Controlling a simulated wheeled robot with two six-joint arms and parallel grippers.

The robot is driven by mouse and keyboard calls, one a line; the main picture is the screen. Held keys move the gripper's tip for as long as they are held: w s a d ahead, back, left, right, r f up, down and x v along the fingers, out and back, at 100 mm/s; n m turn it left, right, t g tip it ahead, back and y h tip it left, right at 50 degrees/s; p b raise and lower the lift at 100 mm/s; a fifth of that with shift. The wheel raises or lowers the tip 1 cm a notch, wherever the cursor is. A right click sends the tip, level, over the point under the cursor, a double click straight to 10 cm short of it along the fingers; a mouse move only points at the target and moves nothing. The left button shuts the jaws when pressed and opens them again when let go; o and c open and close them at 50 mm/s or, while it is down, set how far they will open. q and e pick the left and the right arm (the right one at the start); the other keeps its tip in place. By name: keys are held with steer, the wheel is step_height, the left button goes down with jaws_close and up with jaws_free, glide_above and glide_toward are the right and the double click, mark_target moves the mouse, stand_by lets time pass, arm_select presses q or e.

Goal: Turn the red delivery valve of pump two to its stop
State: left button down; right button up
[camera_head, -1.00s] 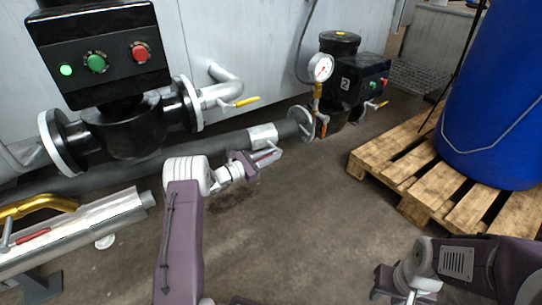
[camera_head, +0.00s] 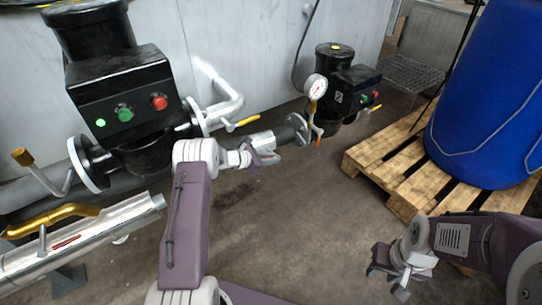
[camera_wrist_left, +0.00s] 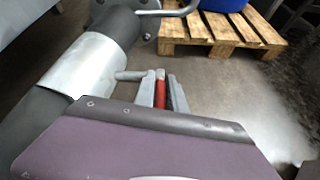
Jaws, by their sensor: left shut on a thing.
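The red valve handle (camera_wrist_left: 160,90) shows in the left wrist view between the two grey fingers of my left gripper (camera_wrist_left: 162,92). The gripper is shut on it. In the head view my left gripper (camera_head: 272,150) is beside the dark pipe with the silver sleeve, and it hides the handle. Pump two (camera_head: 345,90) is the black unit at the back right, with a pressure gauge (camera_head: 315,87) at its left. My right gripper (camera_head: 391,276) is low at the right, over bare floor and away from the valve. Its finger opening is unclear.
A larger black pump (camera_head: 120,90) with yellow-handled valves stands at left. A silver pipe (camera_head: 110,225) with a yellow lever runs at lower left. A wooden pallet (camera_head: 365,160) with a blue barrel (camera_head: 485,110) is at right. The middle floor is clear.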

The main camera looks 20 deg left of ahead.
arm_select(q)
steer(key=shift+s+f, duration=0.1)
steer(key=c, duration=1.4)
jaws_free()
